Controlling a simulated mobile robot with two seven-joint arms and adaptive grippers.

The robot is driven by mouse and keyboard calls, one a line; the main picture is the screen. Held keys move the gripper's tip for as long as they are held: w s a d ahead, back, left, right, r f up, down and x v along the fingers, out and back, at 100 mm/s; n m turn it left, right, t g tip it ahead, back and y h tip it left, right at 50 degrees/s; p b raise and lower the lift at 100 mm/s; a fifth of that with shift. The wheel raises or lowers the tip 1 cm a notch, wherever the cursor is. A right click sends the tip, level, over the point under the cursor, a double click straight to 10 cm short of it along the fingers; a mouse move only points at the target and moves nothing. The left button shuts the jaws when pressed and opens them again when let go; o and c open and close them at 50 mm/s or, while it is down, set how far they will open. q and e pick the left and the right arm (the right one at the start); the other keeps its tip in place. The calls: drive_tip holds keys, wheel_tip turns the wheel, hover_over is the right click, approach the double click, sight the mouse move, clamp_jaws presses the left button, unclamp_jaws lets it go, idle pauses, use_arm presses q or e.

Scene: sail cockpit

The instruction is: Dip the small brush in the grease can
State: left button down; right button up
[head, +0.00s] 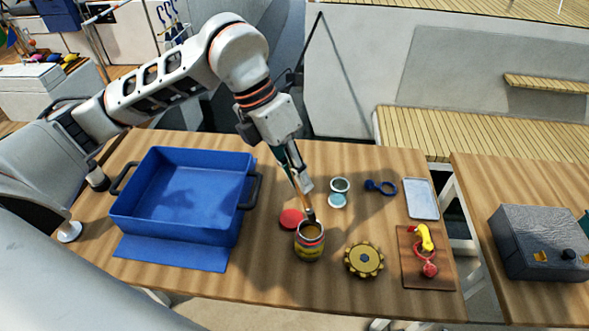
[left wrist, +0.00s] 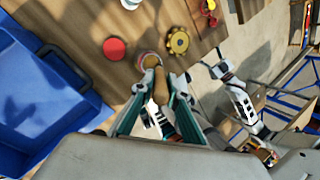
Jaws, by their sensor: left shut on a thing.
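My left gripper (head: 301,183) is shut on the small brush (head: 304,203) by its handle. The brush points down, its dark bristle end at the mouth of the grease can (head: 310,246). I cannot tell whether the bristles are below the rim. The can is open, with brownish grease inside. In the left wrist view the wooden brush handle (left wrist: 161,88) stands between the fingers and partly covers the can (left wrist: 146,58). A white arm at the right of that view seems to be my right one; its fingers are too small to judge.
A red lid (head: 291,219) lies left of the can and a brass gear (head: 364,260) right of it. A blue bin (head: 245,215) stands at left.

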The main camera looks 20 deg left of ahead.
sight(297, 187)
use_arm(q)
wheel_tip(297, 187, down, 3)
drive_tip(key=shift+f+b, duration=0.1)
drive_tip(key=shift+b, duration=0.6)
drive_tip(key=shift+f+b, duration=0.45)
drive_tip(key=shift+f, duration=0.35)
use_arm(e)
drive_tip(key=shift+w+a+f, duration=0.2)
drive_tip(key=shift+a+f, duration=0.25)
drive_tip(key=shift+f, duration=0.4)
use_arm(q)
drive_tip(key=shift+f, duration=0.2)
drive_tip(key=shift+s+f+b, duration=0.1)
drive_tip(key=shift+f+b, duration=0.45)
use_arm(e)
drive_tip(key=shift+s+f, duration=0.1)
drive_tip(key=shift+f, duration=0.45)
use_arm(q)
drive_tip(key=shift+r, duration=0.1)
